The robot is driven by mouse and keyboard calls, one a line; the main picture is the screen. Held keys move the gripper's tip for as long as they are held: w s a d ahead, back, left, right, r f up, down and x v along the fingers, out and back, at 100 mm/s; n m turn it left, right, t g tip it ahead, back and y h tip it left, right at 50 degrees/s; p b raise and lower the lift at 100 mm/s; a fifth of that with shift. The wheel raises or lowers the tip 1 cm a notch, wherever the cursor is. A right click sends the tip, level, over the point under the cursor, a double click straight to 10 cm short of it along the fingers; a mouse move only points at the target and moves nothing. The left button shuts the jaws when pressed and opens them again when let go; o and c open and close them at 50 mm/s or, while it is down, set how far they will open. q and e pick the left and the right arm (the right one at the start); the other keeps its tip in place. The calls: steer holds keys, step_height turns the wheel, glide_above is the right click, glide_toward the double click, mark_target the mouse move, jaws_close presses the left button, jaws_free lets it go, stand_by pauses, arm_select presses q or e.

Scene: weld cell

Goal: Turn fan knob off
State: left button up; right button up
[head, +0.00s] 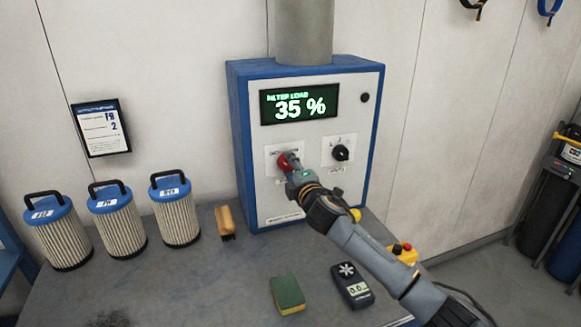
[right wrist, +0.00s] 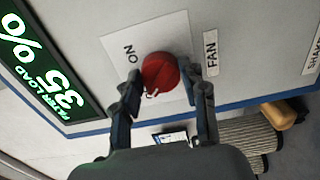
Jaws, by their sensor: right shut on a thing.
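The fan knob is red and round; it sits on the white control panel (head: 370,130) of the blue-framed cabinet, and in the right wrist view the red knob (right wrist: 160,72) lies between my fingertips. An ON label (right wrist: 130,53) and a FAN label (right wrist: 211,54) stand on opposite sides of it. A small white mark shows at the knob's lower edge in that view. My right gripper (right wrist: 164,84) is shut on the knob; in the head view it covers part of the red knob (head: 284,161). My left gripper is not in view.
A black knob (head: 340,153) sits right of the fan knob, below a display (head: 299,103) reading 35 %. On the bench are several filter cartridges (head: 118,230), a brush (head: 225,222), a sponge (head: 287,294), a meter (head: 352,285) and a yellow button box (head: 403,254).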

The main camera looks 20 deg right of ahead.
steer(key=o, duration=1.2)
steer(key=shift+c, duration=0.2)
steer(key=shift+s, duration=0.1)
steer(key=s, duration=1.1)
steer(key=shift+s+d, duration=0.2)
steer(key=shift+s, duration=0.2)
steer(key=shift+f, duration=0.1)
